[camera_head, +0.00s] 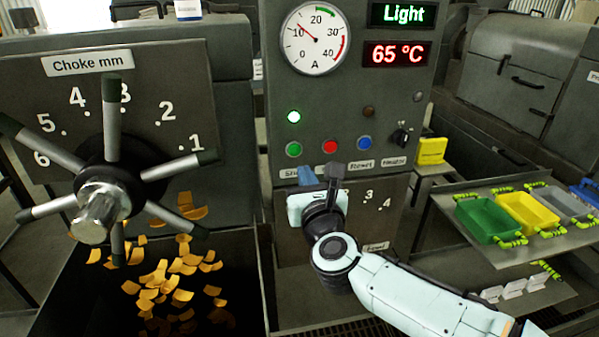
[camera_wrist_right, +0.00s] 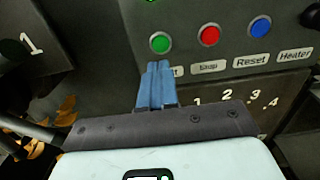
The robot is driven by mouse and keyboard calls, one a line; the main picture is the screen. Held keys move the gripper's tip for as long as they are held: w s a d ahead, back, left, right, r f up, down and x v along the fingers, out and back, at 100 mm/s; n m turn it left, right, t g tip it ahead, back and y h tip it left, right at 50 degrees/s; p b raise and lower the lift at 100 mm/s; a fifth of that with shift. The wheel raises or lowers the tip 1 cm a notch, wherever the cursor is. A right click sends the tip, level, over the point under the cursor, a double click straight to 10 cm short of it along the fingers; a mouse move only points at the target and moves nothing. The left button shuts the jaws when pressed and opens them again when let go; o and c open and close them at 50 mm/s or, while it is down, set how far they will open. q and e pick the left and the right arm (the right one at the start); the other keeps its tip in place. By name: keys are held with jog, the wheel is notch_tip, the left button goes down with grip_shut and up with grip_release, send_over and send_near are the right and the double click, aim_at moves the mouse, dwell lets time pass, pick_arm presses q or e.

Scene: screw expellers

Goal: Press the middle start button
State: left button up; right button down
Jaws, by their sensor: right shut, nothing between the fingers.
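The green button (camera_head: 293,149) is on the grey control panel, left of a red button (camera_head: 330,147) and a blue button (camera_head: 364,143). It also shows in the wrist view (camera_wrist_right: 160,43), above a label partly covered by my fingers. My right gripper (camera_head: 306,174) is shut and empty, its blue fingers pointing up at the panel just below the green button. In the wrist view the fingertips (camera_wrist_right: 158,67) are just under the green button, with a small gap in the picture; the depth to the panel is hard to tell. My left gripper is not in view.
A gauge (camera_head: 315,38) and a display reading 65 °C (camera_head: 396,54) are higher. A choke handwheel (camera_head: 98,205) stands out at left, above orange flakes (camera_head: 165,285). Green (camera_head: 487,219) and yellow (camera_head: 527,211) trays are at right.

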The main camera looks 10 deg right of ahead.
jog(key=s, duration=0.4)
jog(key=shift+s+f+b, duration=0.1)
jog(key=shift+s+b, duration=0.25)
